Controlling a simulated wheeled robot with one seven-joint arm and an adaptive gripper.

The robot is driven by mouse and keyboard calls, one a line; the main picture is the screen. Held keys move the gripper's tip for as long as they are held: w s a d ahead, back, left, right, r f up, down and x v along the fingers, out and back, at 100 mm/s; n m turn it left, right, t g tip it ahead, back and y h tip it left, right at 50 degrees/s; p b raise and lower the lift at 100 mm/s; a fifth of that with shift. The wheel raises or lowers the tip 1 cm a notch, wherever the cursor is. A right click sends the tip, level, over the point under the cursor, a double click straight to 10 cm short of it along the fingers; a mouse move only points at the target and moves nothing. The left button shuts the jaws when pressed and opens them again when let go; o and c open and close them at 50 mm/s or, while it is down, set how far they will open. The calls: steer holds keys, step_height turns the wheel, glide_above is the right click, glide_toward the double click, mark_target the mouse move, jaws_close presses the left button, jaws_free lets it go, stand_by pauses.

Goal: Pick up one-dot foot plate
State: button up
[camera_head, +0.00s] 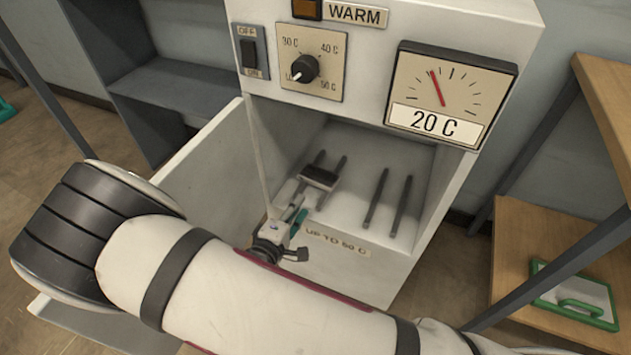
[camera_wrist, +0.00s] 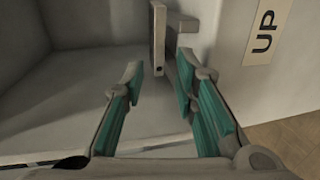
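A dark plate-like block (camera_head: 319,177) rests on two rails inside the open white cabinet. No dot can be made out on it, so I cannot tell whether it is the one-dot foot plate. My gripper (camera_head: 296,212) is at the cabinet's front opening, nearer than the block and apart from it. In the wrist view my gripper (camera_wrist: 162,82) is open, its teal-padded fingers spread. A narrow pale upright piece (camera_wrist: 158,40) with a small dark hole shows just beyond the gap between the fingertips. I cannot tell what it is or whether the fingers touch it.
The cabinet (camera_head: 372,258) has side walls close around the opening and an open door (camera_head: 205,165) at left. Two bare dark rails (camera_head: 388,205) lie right of the block. Above are a knob (camera_head: 305,69) and a 20 C gauge (camera_head: 448,93).

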mark_target(315, 184)
steer(key=shift+b+x, duration=1.35)
steer(key=shift+x, duration=3.65)
steer(key=shift+c, duration=0.6)
jaws_close()
steer(key=shift+r, duration=0.15)
step_height(315, 184, up, 3)
steer(key=shift+f+p, duration=0.25)
steer(key=shift+p, duration=0.85)
steer(key=shift+f, duration=0.1)
